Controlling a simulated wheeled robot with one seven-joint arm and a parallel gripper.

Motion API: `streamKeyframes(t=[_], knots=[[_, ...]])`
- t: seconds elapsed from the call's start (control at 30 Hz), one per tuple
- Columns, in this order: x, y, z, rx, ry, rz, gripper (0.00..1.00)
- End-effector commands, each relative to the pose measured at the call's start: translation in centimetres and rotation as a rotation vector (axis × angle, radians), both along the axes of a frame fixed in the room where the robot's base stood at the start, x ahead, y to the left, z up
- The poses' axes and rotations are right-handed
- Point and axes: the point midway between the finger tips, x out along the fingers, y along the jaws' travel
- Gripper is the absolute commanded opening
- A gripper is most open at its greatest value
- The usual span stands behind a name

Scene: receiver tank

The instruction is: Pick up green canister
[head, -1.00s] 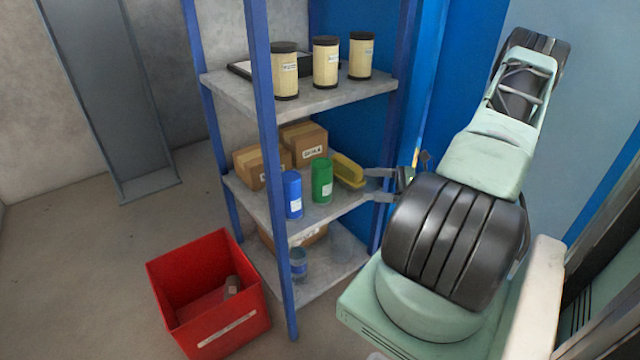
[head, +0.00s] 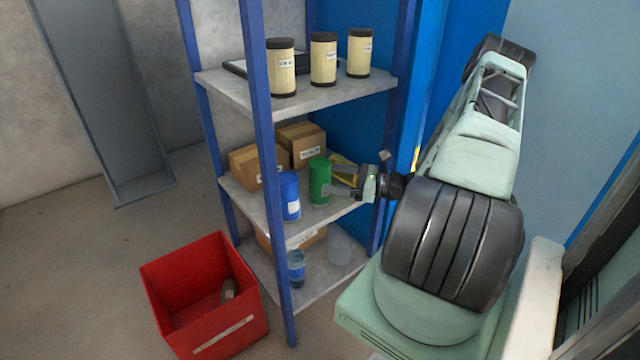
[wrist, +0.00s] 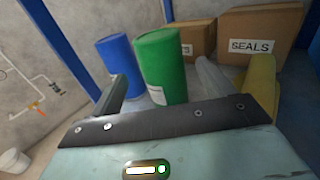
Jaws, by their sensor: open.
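The green canister (head: 319,180) stands upright on the middle shelf, just right of a blue canister (head: 290,195). In the wrist view the green canister (wrist: 161,68) is ahead of my gripper, with the blue canister (wrist: 120,62) to its left. My gripper (head: 335,181) reaches in from the right at the shelf's height, its fingers at the green canister's right side. In the wrist view my gripper (wrist: 160,92) is open, one finger left of the green canister and the other right of it. Whether a finger touches it I cannot tell.
Cardboard boxes (head: 257,165) stand behind the canisters, one labelled SEALS (wrist: 258,36). A yellow object (wrist: 262,82) lies right of the green canister. A blue shelf post (head: 268,170) rises in front. A red bin (head: 205,290) is on the floor at left.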

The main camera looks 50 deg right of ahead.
Motion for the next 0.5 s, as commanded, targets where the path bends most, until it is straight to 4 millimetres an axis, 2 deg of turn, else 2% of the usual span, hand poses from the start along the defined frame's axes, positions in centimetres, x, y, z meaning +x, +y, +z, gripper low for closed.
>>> streamKeyframes(t=[0.3,0.5], knots=[[4.0,1.5,0.0,0.0,-0.001,0.003,0.8],[4.7,1.7,0.1,0.0,-0.001,0.002,0.8]])
